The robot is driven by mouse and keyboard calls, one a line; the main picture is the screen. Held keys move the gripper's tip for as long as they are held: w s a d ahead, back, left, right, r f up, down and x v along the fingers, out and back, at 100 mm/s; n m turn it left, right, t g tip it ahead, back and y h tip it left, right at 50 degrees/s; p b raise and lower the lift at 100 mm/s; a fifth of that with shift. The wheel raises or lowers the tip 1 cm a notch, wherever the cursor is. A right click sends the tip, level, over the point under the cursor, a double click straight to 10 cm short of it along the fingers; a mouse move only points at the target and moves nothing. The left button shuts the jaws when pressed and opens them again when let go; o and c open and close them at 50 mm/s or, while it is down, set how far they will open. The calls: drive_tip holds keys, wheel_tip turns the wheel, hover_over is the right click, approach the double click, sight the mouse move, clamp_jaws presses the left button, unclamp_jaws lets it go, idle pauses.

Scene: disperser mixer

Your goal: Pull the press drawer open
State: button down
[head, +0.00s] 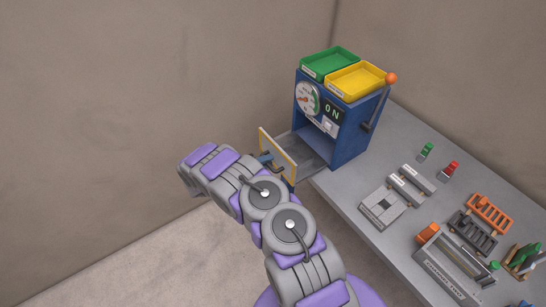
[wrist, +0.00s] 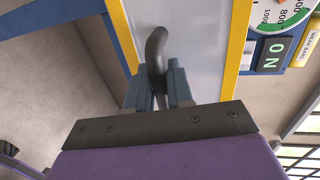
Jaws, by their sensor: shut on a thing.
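The press is a blue machine (head: 349,133) at the back left end of the bench, with a dial, an "ON" display and an orange-knobbed lever. Its drawer (head: 312,148) stands out from the front, with a grey tray behind a yellow-edged front panel (head: 291,166). In the wrist view the drawer front (wrist: 203,45) fills the middle, with a dark curved handle (wrist: 156,45) on it. My gripper (wrist: 161,85) is shut on the handle, its blue fingers on either side. In the head view my gripper (head: 268,160) is at the drawer front, partly hidden by my arm.
A green tray (head: 329,62) and a yellow tray (head: 355,80) sit on top of the press. The grey bench (head: 345,190) carries a grey block, small green and red items, and orange and dark racks on the right. Floor is clear left of the bench; walls stand behind.

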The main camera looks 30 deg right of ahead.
drive_tip(key=shift+s+a+f, duration=0.1)
drive_tip(key=shift+f, duration=0.05)
drive_tip(key=c, duration=1.1)
unclamp_jaws()
drive_tip(key=shift+c, duration=0.2)
drive_tip(key=p+v, duration=0.1)
drive_tip(key=v, duration=1.6)
drive_tip(key=shift+a, duration=0.2)
